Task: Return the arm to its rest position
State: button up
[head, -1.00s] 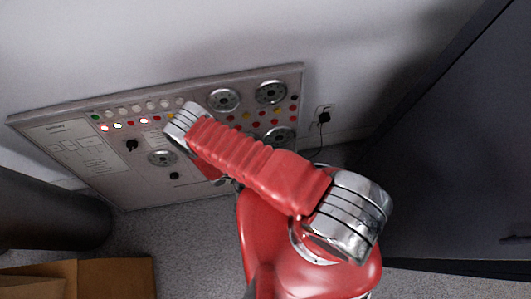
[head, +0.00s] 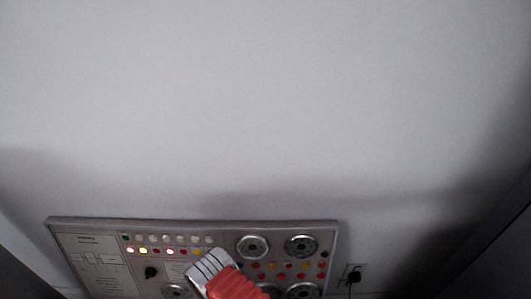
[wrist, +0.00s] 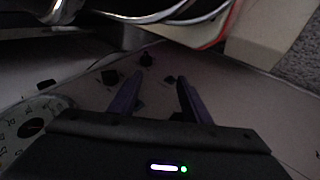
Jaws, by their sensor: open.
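My gripper (wrist: 155,95) shows in the wrist view, its two dark fingers apart with nothing between them. Beyond the fingers is the pale face of the control panel (wrist: 225,110), with black knobs (wrist: 147,60) and part of a round dial (wrist: 30,125). In the head view the control panel (head: 105,230) stands against the wall at the bottom, with rows of small lights and several round dials. Part of my red arm with a silver joint covers the panel's lower middle. My gripper is hidden in the head view.
A wall socket with a black plug (head: 354,276) is to the right of the panel. A dark cabinet (head: 510,255) stands at the right edge. The white wall (head: 265,100) above the panel is bare. Grey floor (wrist: 300,50) shows at the wrist view's upper right.

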jog(key=a+r+g+y, duration=0.1)
jog(key=a+r+y, duration=0.3)
jog(key=a, duration=0.4)
jog(key=a+r+g+y, duration=0.1)
jog(key=a+r+y, duration=0.2)
jog(key=a, duration=0.4)
jog(key=w+a+r+g+y, duration=0.1)
jog(key=w+a+r+y, duration=0.1)
jog(key=r, duration=1)
jog(key=w+a+r+g+y, duration=0.1)
jog(key=w+a+r, duration=0.1)
jog(key=r, duration=0.9)
jog(key=d+r+n, duration=0.1)
jog(key=d+r, duration=0.4)
jog(key=r, duration=0.5)
jog(key=d+r, duration=0.4)
jog(key=r, duration=0.6)
jog(key=s+d+r+m+t+h, duration=0.1)
jog(key=s+d+r+t, duration=0.2)
jog(key=d+r, duration=0.8)
jog(key=s+d+r+m+t+h, duration=0.1)
jog(key=s+d+r+t, duration=0.3)
jog(key=d+r, duration=0.7)
notch_tip(320, 180, up, 4)
jog(key=shift+s+d+r+t, duration=0.2)
jog(key=shift+s+d+t, duration=0.1)
jog(key=shift+t, duration=0.1)
